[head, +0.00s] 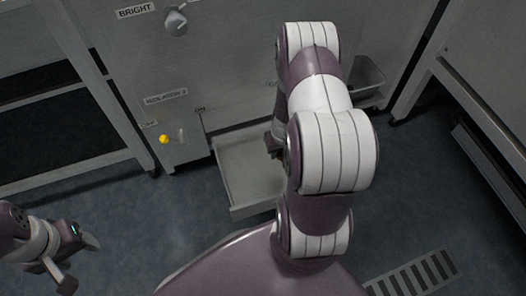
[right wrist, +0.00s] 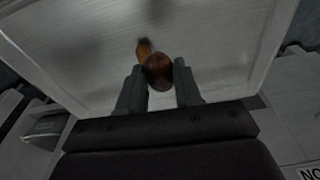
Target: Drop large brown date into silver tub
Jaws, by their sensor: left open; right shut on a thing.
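A large brown date (right wrist: 159,72) sits between the fingertips of my right gripper (right wrist: 158,80) in the right wrist view, and the gripper is shut on it. A smaller amber piece (right wrist: 144,48) shows just beyond it, over or in the pale tray (right wrist: 95,98). In the head view my right gripper (head: 273,145) is over the tray, mostly hidden by my arm, and the date cannot be seen. A grey open-topped tub (head: 368,80), likely the silver tub, stands to the right behind my arm. My left gripper (head: 80,262) is open and empty at lower left.
The tray (head: 245,205) juts out from the front of a grey cabinet (head: 215,75) with a knob (head: 176,22) and a yellow button (head: 164,139). Metal frames (head: 110,115) stand at left and right. Dark floor (head: 150,220) lies free in front, with a slotted grate (head: 415,275) at lower right.

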